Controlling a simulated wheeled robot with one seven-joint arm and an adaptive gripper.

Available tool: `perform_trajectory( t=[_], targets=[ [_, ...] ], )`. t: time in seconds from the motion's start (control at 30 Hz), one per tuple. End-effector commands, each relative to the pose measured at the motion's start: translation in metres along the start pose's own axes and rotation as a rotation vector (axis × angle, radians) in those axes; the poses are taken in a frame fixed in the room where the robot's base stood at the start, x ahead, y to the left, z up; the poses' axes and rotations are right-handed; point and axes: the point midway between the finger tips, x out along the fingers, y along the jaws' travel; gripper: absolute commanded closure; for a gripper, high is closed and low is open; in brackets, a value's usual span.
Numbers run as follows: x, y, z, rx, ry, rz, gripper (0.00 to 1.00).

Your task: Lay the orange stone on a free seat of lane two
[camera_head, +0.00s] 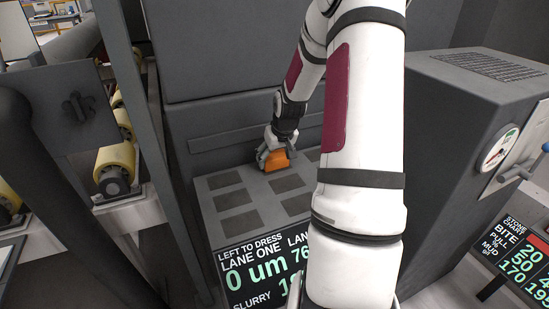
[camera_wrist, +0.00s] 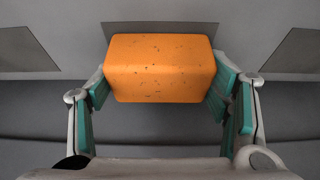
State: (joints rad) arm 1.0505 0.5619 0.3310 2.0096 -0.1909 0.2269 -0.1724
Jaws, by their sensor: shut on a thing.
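The orange stone (camera_head: 277,160) is a speckled block at the back of the grey slab (camera_head: 209,187). My gripper (camera_head: 272,157) is shut on it from above. In the wrist view the stone (camera_wrist: 160,68) sits between the two teal-padded fingers (camera_wrist: 160,88). I cannot tell whether it touches the slab or hangs just above it. Dark square seats show bare: three in the left column, such as the front one (camera_head: 242,222), and others farther right, such as this one (camera_head: 287,183). A dark seat (camera_wrist: 160,27) shows partly behind the stone in the wrist view. My arm hides the slab's right part.
A display (camera_head: 262,272) on the slab's front reads LANE ONE 0 um; the second lane's text is partly hidden. A grey cabinet with a gauge (camera_head: 497,148) stands right. A dark post (camera_head: 140,120) and yellow rollers (camera_head: 115,158) stand left. A dark panel rises behind the slab.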

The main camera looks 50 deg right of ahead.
Motion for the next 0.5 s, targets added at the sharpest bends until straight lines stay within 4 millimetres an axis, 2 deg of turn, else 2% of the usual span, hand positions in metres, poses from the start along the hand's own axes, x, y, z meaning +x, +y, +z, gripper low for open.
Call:
perform_trajectory(
  t=[0.23,0.27,0.3,0.33,0.5],
  targets=[
    [0.0020,0.0001,0.0005,0.000,0.002,0.000,0.65],
    [0.0016,0.0002,0.0006,0.000,0.001,0.000,0.23],
    [0.0014,0.0002,0.0005,0.000,0.001,0.000,0.14],
    [0.0014,0.0001,0.0005,0.000,0.001,0.000,0.09],
    [0.0013,0.0001,0.0005,0.000,0.001,0.000,0.09]
  ],
)
